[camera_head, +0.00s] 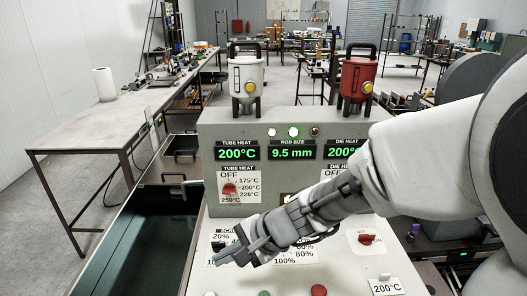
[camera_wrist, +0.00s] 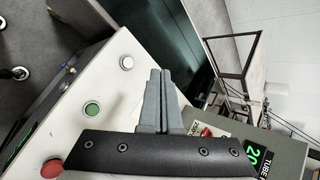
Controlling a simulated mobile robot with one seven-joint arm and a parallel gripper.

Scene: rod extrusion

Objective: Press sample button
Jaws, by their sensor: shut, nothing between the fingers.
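Three buttons sit along the front of the machine's pale control panel (camera_wrist: 75,125). In the wrist view they are a white button (camera_wrist: 126,62), a green button (camera_wrist: 92,109) and a red button (camera_wrist: 51,168). In the head view the white button (camera_head: 210,293), the green button (camera_head: 264,293) and the red button (camera_head: 319,290) show at the bottom edge. No label marks which one is the sample button. My gripper (camera_head: 219,257) is shut and empty over the panel's left part, apart from the buttons. Its fingers also show in the wrist view (camera_wrist: 160,76), and my arm hides part of the panel.
The upright panel (camera_head: 230,130) shows 200°C and 9.5 mm, with a red tube heat knob (camera_head: 229,189) below. White (camera_head: 247,75) and red (camera_head: 357,82) hoppers stand on top. A dark green open bin (camera_head: 145,235) is left.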

